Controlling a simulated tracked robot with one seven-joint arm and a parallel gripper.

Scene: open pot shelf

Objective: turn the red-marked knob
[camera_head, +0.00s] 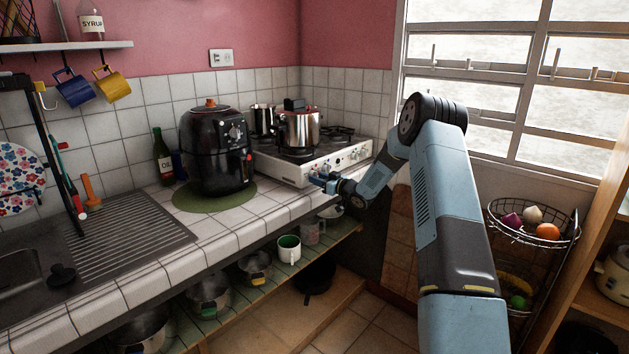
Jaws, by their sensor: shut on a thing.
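The white stove (292,173) stands at the far end of the tiled counter, with a row of small knobs along its front panel. One knob (355,155) shows to the right of my gripper. My gripper (318,179) is at the left part of the panel, shut on a knob that its fingers and wrist mostly hide. The red mark on that knob cannot be made out at this size, nor can how far the knob is turned.
A steel pot (300,130) sits on the stove. A black air fryer (217,150) on a green mat (213,199) stands left of it. A shelf below the counter holds pots and a green-and-white mug (289,250). A wire fruit basket (533,238) stands at right.

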